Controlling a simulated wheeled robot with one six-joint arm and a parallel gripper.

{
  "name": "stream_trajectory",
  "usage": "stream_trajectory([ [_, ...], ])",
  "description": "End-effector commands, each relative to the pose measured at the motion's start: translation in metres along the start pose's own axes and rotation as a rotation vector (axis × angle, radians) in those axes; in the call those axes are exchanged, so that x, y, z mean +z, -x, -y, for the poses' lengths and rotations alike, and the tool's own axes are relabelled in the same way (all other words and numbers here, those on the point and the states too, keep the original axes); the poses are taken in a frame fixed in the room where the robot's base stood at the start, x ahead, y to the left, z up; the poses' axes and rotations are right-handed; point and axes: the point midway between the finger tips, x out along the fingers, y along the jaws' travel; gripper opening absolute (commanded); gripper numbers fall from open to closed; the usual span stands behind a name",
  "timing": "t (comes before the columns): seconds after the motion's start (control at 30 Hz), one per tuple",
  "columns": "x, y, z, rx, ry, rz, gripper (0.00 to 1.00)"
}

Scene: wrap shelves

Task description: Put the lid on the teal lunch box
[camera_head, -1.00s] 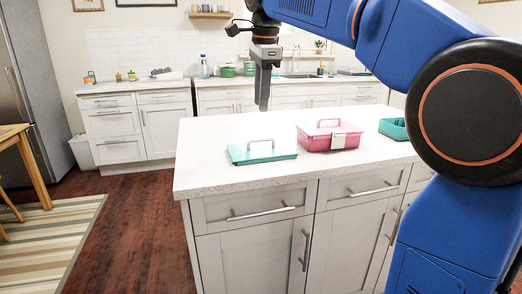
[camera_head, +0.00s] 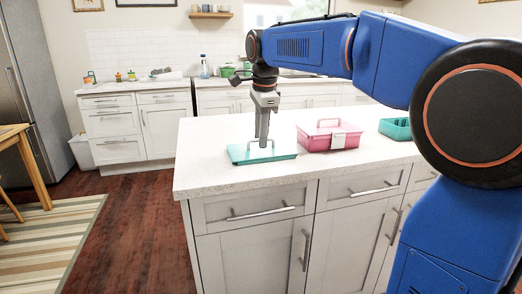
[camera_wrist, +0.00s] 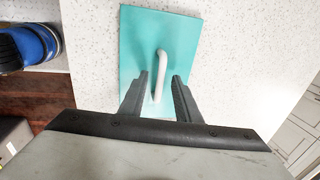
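The teal lid (camera_head: 240,154) lies flat on the island counter, with a pale loop handle standing up from its middle. It also shows in the wrist view (camera_wrist: 183,38), with its handle (camera_wrist: 159,75) between my fingers. My gripper (camera_head: 264,143) points down over the lid. In the wrist view my gripper (camera_wrist: 161,85) is open, one finger on each side of the handle, with gaps showing. The teal lunch box (camera_head: 395,128) stands open at the right of the counter, partly cut off by my arm.
A pink box (camera_head: 329,136) with a closed lid and handle stands between the teal lid and the teal box. The white counter (camera_head: 210,180) is clear at the left and front. A back counter with pots and a sink runs behind.

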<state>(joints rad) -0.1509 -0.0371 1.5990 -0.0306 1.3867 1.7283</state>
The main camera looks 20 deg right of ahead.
Motion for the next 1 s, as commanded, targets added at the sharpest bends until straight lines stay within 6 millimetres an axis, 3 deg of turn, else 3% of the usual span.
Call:
stream_trajectory([
  [0.27, 0.0, -0.004, 0.0, -0.001, 0.0, 0.0, 0.3],
  [0.4, 0.0, -0.004, 0.0, -0.001, 0.0, 0.0, 0.01],
  [0.43, 0.0, -0.004, 0.0, -0.001, 0.0, 0.0, 0.0],
  [0.77, 0.0, -0.002, 0.001, -0.002, 0.0, 0.0, 0.0],
  [1.0, 0.0, 0.025, 0.006, -0.003, 0.0, 0.001, 0.0],
])
